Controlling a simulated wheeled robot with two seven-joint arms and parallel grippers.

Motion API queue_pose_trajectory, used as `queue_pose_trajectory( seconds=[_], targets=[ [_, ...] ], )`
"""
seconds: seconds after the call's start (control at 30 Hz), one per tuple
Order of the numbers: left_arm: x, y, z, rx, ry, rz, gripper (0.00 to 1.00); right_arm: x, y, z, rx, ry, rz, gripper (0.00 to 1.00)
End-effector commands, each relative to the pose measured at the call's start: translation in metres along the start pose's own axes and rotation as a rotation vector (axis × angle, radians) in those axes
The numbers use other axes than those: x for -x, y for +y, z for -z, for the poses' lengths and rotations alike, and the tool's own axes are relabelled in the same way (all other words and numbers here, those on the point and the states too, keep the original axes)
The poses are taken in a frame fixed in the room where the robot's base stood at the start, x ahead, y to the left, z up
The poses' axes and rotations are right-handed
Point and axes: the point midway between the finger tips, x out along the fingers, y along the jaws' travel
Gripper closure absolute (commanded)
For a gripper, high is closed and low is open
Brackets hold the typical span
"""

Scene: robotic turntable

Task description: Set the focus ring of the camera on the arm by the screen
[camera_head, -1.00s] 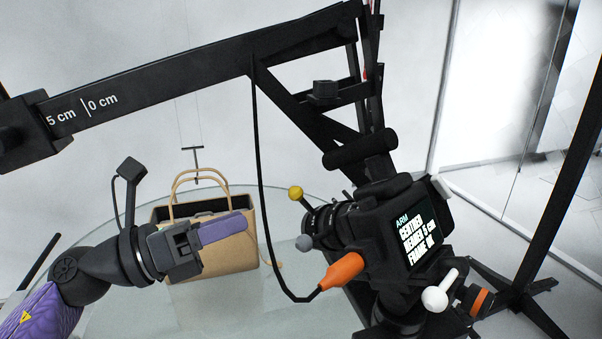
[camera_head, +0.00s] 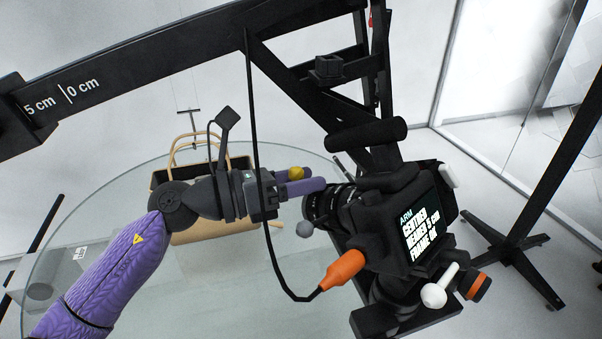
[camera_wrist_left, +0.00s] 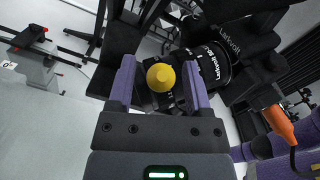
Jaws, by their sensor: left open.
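The black camera (camera_head: 385,215) sits on the arm's mount right of centre, its lens with the focus ring (camera_head: 322,203) facing left. A yellow ball knob (camera_head: 296,173) and a grey ball knob (camera_head: 304,229) stick out at the lens. My left gripper (camera_head: 309,180) is open at the lens. In the left wrist view its purple fingers (camera_wrist_left: 159,68) stand on either side of the yellow knob (camera_wrist_left: 160,77), with gaps visible; the lens (camera_wrist_left: 208,68) lies just beyond. My right gripper is not in view.
A tan handbag (camera_head: 215,226) stands on the round glass turntable (camera_head: 130,270) behind my left arm. A black cable (camera_head: 257,130) hangs past my gripper to an orange plug (camera_head: 343,268). The black boom (camera_head: 170,58) with a centimetre scale crosses above. A white-knobbed lever (camera_head: 434,295) sits below the screen.

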Motion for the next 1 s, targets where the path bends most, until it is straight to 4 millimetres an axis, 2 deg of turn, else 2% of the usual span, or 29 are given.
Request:
queue_pose_trajectory(
  seconds=[0.07,0.37,1.0],
  targets=[
    [0.0002,0.0001,0.0001,0.0,0.0,0.0,0.36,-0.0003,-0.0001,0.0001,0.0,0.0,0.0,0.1],
    [0.0005,0.0,-0.0001,0.0,0.0,0.0,0.99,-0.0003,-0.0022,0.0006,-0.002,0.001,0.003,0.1],
    [0.0007,0.0,-0.0004,0.0,-0.001,0.0,1.0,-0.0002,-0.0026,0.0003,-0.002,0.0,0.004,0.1]
  ],
)
